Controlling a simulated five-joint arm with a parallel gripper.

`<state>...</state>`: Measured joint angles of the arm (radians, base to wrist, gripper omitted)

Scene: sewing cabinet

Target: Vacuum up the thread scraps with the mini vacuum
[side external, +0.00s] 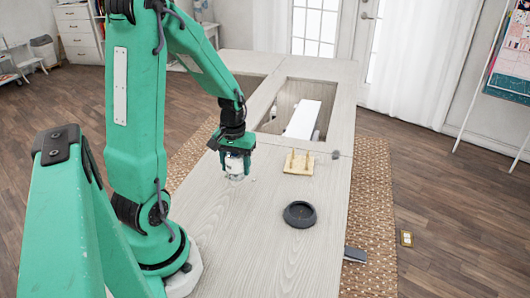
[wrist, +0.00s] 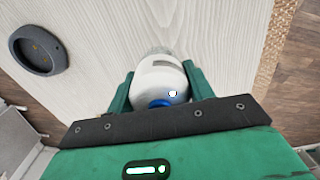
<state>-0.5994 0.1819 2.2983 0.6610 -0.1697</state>
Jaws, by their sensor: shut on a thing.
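My gripper (side external: 236,150) is shut on the mini vacuum (side external: 235,165), a small white rounded body with a clear nozzle pointing down. In the wrist view the mini vacuum (wrist: 160,80) sits between the two green fingers of my gripper (wrist: 160,88), with a blue part near the palm. The nozzle end is at or just above the pale wooden tabletop; I cannot tell if it touches. A tiny pale speck (side external: 254,180) lies on the table just right of the nozzle, perhaps a thread scrap. Any scraps under the vacuum are hidden.
A dark round dish (side external: 300,215) sits on the cabinet top (side external: 265,255); it also shows in the wrist view (wrist: 38,50). A wooden spool rack (side external: 299,163) with upright pegs stands near the open well (side external: 270,113). The tabletop between the vacuum and dish is mostly clear.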

